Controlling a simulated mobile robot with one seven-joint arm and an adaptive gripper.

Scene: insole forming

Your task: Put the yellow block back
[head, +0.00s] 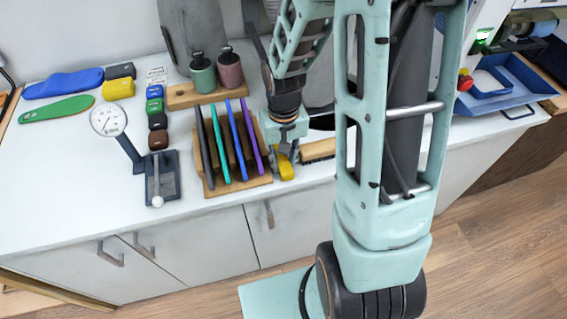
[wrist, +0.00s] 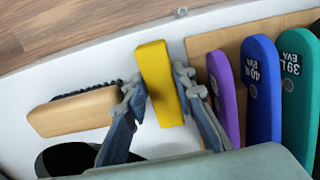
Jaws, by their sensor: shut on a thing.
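The yellow block (head: 287,172) is between the fingers of my gripper (head: 286,153), just right of the insole rack (head: 210,190) in the head view. In the wrist view the yellow block (wrist: 158,95) stands out between the two fingertips of my gripper (wrist: 159,76), which is shut on it. One end points toward the counter's front edge. I cannot tell whether it touches the counter. A column of small blocks, blue, green (head: 154,106), black (head: 158,121) and brown (head: 158,140), sits left of the rack.
A wooden brush (wrist: 75,110) lies close beside my gripper on the left in the wrist view. Purple (wrist: 223,95), blue (wrist: 261,85) and teal (wrist: 298,85) insoles stand on the other side. A dial gauge (head: 108,119) stands at the left. The front-left counter is clear.

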